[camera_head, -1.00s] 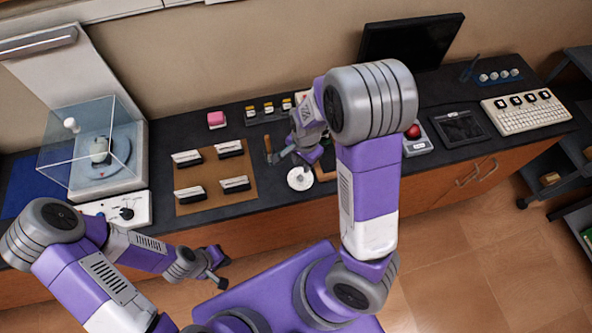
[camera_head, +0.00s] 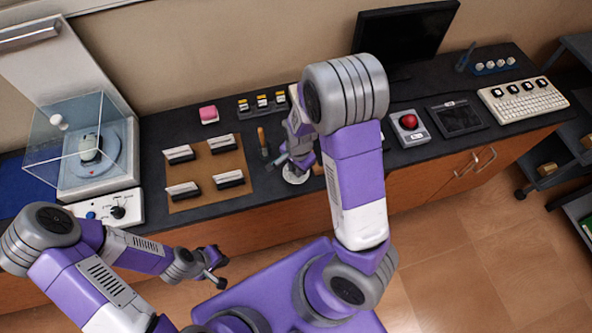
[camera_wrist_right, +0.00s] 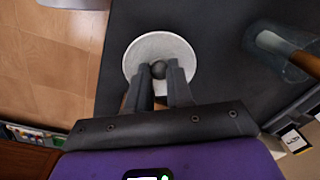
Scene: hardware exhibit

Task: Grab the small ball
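A small dark ball (camera_wrist_right: 159,69) sits in a round white dish (camera_wrist_right: 138,52) in the right wrist view. In the head view the dish (camera_head: 296,178) is partly covered by my right gripper, and the ball cannot be made out. My right gripper (camera_wrist_right: 160,72) has its two fingers apart and pointing over the dish, with the ball between or just beyond the fingertips; contact is not clear. The right gripper also shows in the head view (camera_head: 284,164). My left gripper (camera_head: 217,276) hangs in front of the counter, away from the dish, and appears empty.
A brown board (camera_head: 206,178) with several holders is further left, beside a glass case (camera_head: 60,140). A red button box (camera_head: 410,126), a tablet and a keyboard (camera_head: 522,104) are right.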

